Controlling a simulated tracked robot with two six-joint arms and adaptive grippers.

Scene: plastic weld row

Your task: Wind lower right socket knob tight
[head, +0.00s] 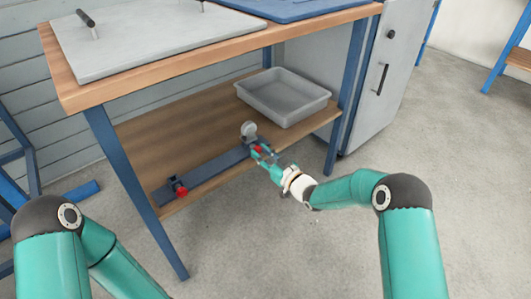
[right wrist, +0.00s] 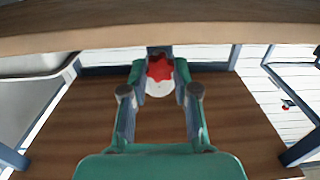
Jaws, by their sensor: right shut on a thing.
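A dark grey rail (head: 218,171) lies along the front of the bench's lower shelf. It carries a socket at each end, each with a red knob. The lower right socket's red knob (head: 257,149) is between the fingertips of my right gripper (head: 263,151). In the right wrist view this red lobed knob (right wrist: 160,68) sits between the two fingers of the right gripper (right wrist: 161,76), which is shut on it. A pale round part (right wrist: 160,90) shows just below the knob. The left socket's red knob (head: 180,189) stands free. My left gripper is out of view.
A grey tray (head: 303,106) stands on the lower shelf (head: 150,134), behind and right of the rail. A pale grey disc (head: 249,129) stands at the rail's right end. The wooden bench top (head: 180,66) overhangs the shelf. Blue legs (head: 345,105) flank it.

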